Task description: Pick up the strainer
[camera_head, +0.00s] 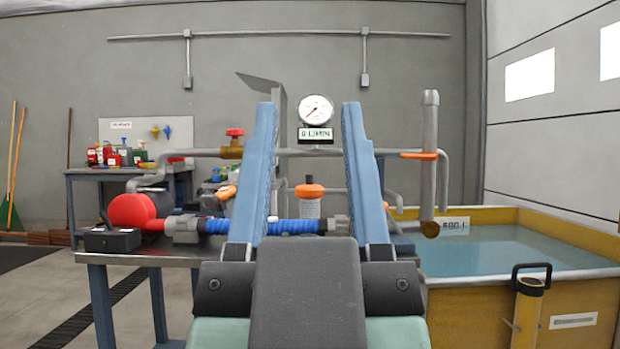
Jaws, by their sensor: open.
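My gripper (309,106) is open, its two long blue fingers spread wide and pointing up and away, with nothing held between them. Between the fingers, farther off, stands a clear ribbed cylinder with an orange cap (309,190). It looks like the strainer, but I cannot tell for sure. It is upright behind the blue hose (290,227), which hides its lower part. A yellow cylinder with a black handle (528,310) stands at the lower right, outside the fingers. I cannot tell what it is.
A round gauge (315,110) and a vertical grey pipe (429,150) rise behind. A yellow-walled water tank (460,310) fills the right. A side table with bottles (115,155) stands back left.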

